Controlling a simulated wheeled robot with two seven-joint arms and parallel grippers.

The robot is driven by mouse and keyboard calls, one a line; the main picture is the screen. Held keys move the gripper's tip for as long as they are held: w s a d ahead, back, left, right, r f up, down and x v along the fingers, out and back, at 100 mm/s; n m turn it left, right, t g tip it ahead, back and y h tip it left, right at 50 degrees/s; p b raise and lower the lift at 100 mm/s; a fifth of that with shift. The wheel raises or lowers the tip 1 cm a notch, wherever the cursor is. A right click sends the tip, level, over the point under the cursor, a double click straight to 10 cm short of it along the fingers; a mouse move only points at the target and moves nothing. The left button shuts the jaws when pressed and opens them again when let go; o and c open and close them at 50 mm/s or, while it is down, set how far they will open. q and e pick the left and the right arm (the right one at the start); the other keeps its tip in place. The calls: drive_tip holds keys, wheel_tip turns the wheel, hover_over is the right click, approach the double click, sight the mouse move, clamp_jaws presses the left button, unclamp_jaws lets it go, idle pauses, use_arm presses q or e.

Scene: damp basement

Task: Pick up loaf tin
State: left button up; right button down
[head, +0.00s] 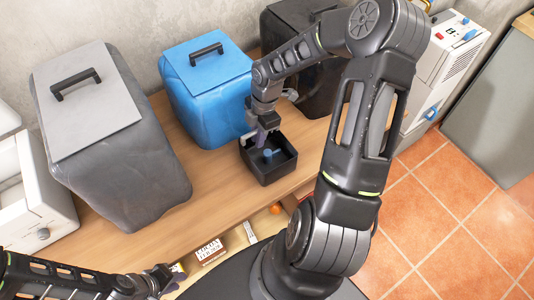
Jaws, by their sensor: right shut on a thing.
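The loaf tin (276,173) looks like a small black open-topped box at the front of the wooden surface, right of centre. A small blue object (268,154) shows inside it. My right gripper (260,140) reaches down from above to the tin's back left rim and is shut on it. The fingertips are small and partly hidden against the dark tin. Whether the tin is lifted off the surface is hard to tell. My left gripper (160,281) is low at the bottom left, away from the tin, and its jaw gap is not clear.
Behind the tin stand a blue lidded bin (208,85) and a black bin (290,25); a large grey bin (110,150) is left. Boxes (211,249) sit on a lower shelf. A white machine (447,70) stands right, beyond my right arm.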

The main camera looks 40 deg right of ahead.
idle(0.4)
drive_tip(key=shift+r+p, duration=0.35)
drive_tip(key=shift+r, duration=0.15)
wheel_tip(320, 180, up, 5)
drive_tip(key=p, duration=0.4)
drive_tip(key=shift+r+p, duration=0.2)
drive_tip(key=shift+p, duration=0.2)
drive_tip(key=shift+r, duration=2.05)
